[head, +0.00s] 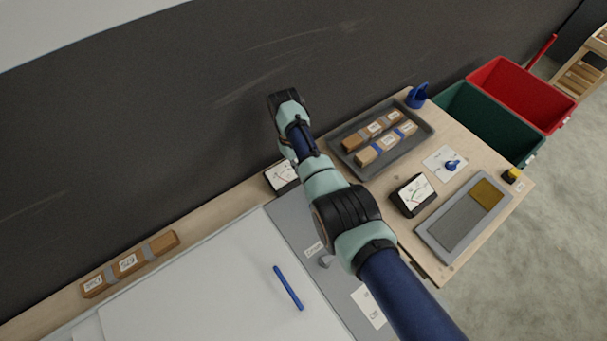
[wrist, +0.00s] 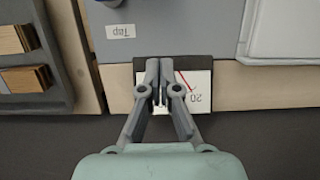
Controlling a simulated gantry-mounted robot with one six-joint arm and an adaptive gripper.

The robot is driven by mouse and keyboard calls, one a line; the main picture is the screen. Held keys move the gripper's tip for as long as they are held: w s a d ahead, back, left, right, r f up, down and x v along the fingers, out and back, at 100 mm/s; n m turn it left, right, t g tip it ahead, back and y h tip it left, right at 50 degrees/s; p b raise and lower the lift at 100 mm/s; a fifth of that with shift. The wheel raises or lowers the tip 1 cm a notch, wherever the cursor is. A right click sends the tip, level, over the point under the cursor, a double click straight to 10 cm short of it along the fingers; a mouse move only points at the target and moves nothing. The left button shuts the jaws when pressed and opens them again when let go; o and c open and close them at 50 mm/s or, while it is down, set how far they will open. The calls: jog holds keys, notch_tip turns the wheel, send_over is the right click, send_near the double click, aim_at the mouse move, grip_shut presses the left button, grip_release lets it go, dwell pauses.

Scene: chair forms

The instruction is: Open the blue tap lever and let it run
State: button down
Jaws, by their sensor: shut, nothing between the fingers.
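In the wrist view a blue part (wrist: 112,3), cut off by the top edge, shows beside a label reading "Tap" (wrist: 121,31) on a grey panel (wrist: 175,30). I cannot tell how the lever is turned. In the head view a small label (head: 313,249) and a grey fitting (head: 326,262) show on that panel, partly behind my arm. My gripper (wrist: 163,98) is shut and empty, in front of a dial gauge (wrist: 202,80) with a red needle. It is apart from the blue part. In the head view my arm hides the fingertips.
A blue rod (head: 288,288) lies on the white surface (head: 200,290) left of the panel. A grey tray (head: 341,143) of wooden blocks, a second gauge (head: 413,195) and a card with a small blue piece (head: 452,165) are on the right. A dark wall (head: 150,130) stands behind.

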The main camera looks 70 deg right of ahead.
jog(key=b+x, duration=0.1)
jog(key=x, duration=0.7)
jog(key=shift+s+a+r+p, duration=0.2)
jog(key=shift+s+a+p, duration=0.15)
jog(key=shift+s+p, duration=0.2)
jog(key=shift+s+a+r+p, duration=0.2)
jog(key=shift+s+a+p, duration=0.1)
jog(key=shift+s+p, duration=0.25)
jog(key=shift+s+a+f+p, duration=0.2)
jog(key=shift+s+a+p, duration=0.15)
jog(key=shift+s, duration=0.2)
